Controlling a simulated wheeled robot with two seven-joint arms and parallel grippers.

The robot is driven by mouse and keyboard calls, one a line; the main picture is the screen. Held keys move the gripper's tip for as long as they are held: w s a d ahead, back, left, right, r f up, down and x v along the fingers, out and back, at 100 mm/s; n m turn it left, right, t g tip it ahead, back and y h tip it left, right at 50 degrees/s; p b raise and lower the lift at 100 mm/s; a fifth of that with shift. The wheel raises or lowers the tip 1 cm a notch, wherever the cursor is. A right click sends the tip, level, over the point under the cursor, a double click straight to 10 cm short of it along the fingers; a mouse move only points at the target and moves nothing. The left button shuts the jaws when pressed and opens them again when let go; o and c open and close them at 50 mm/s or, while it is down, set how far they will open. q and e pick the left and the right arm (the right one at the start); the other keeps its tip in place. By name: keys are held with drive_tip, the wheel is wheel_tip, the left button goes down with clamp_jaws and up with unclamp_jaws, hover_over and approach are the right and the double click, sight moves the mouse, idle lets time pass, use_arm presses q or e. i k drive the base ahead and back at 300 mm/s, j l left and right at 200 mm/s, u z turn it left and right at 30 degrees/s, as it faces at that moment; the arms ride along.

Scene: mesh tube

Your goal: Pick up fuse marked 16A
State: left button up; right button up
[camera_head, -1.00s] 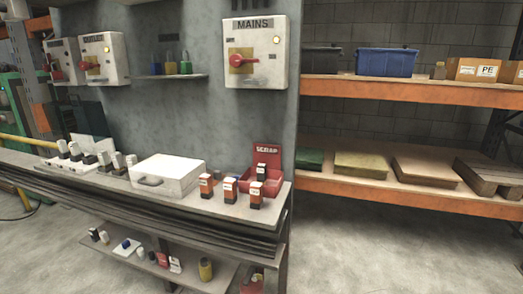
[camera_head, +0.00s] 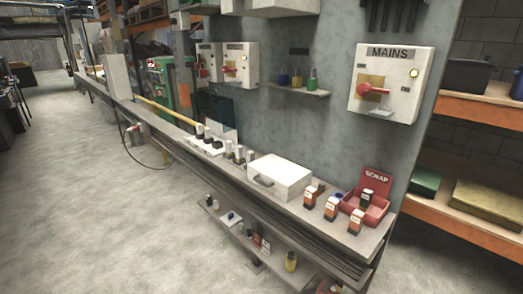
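Several fuses with red-brown bodies and pale labels stand on the right part of the bench: one (camera_head: 311,194) by the white case, one (camera_head: 332,208) in the middle, one (camera_head: 356,221) near the front edge. A dark-topped fuse (camera_head: 367,197) stands in the red scrap bin (camera_head: 377,213). The labels are too small to read, so I cannot tell which is marked 16A. Neither of my grippers is in view.
The white case (camera_head: 280,175) lies on the bench (camera_head: 225,172), with several dark-and-white fuses (camera_head: 238,155) to its left. The MAINS box (camera_head: 384,82) hangs on the wall above. A lower shelf (camera_head: 235,240) holds small items. Open floor (camera_head: 110,215) lies at the left.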

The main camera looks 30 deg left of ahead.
sight(239, 149)
drive_tip(key=i+j, duration=0.15)
drive_tip(key=j, duration=0.2)
drive_tip(key=i+j+z, duration=0.1)
drive_tip(key=j, duration=0.25)
drive_tip(key=i+j, duration=0.25)
drive_tip(key=i+j+z, duration=0.1)
drive_tip(key=j, duration=0.35)
drive_tip(key=i+j+z, duration=0.1)
drive_tip(key=j, duration=0.25)
drive_tip(key=i+j, duration=0.2)
drive_tip(key=j, duration=0.15)
drive_tip(key=i+j+z, duration=0.1)
drive_tip(key=j, duration=0.3)
drive_tip(key=i+j, duration=0.1)
drive_tip(key=j, duration=0.25)
